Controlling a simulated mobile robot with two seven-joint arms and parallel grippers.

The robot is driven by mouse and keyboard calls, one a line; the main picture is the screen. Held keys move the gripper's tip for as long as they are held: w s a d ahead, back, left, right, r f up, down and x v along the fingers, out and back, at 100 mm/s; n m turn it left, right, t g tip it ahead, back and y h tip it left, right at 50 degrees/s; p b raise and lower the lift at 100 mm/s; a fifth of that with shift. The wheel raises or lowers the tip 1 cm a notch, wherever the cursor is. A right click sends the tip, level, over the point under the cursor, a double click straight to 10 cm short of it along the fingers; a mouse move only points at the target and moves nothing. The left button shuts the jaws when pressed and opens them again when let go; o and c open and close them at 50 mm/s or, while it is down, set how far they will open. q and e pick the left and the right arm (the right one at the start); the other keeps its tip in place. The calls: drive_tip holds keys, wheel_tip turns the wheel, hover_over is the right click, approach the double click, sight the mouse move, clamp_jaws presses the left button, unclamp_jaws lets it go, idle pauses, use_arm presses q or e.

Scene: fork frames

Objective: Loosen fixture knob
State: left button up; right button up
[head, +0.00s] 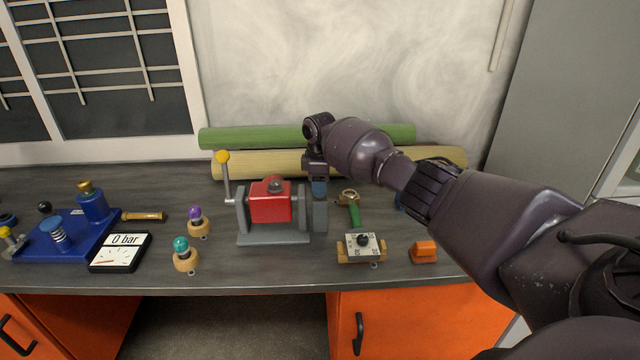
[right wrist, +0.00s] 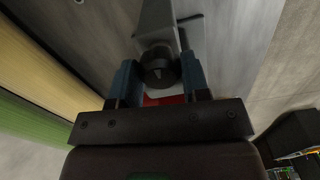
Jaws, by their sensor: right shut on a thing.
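The fixture (head: 275,239) is a grey stand on the bench, holding a red block (head: 268,208). A crank with a yellow ball (head: 222,157) rises at its left end. My right gripper (head: 318,188) comes down at the fixture's right end, with its arm reaching in from the right. In the right wrist view, the blue fingers of my right gripper (right wrist: 160,80) are on either side of the dark round fixture knob (right wrist: 158,73) and shut on it. In the head view the knob is hidden behind the gripper. My left gripper is not in view.
A blue device (head: 62,232), a gauge reading 0 bar (head: 119,252) and purple (head: 196,214) and teal (head: 181,245) knobs stand left. A dial block (head: 361,247), green-handled tool (head: 354,211) and orange block (head: 424,250) lie right. Green (head: 260,137) and cream (head: 260,163) rolls lie behind.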

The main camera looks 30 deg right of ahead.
drive_tip(key=shift+f+n, duration=0.15)
drive_tip(key=shift+n, duration=0.55)
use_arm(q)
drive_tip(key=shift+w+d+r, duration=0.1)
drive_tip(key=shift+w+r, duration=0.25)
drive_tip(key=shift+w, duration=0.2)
use_arm(e)
drive_tip(key=shift+n, duration=0.3)
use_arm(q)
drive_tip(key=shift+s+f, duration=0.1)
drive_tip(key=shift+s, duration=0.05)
use_arm(e)
drive_tip(key=o, duration=0.6)
drive_tip(key=shift+o, duration=0.2)
use_arm(q)
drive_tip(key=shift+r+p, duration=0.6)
drive_tip(key=shift+p, duration=0.05)
use_arm(e)
wheel_tip(320, 180, up, 11)
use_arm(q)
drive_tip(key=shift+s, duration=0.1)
use_arm(e)
drive_tip(key=shift+f, duration=0.1)
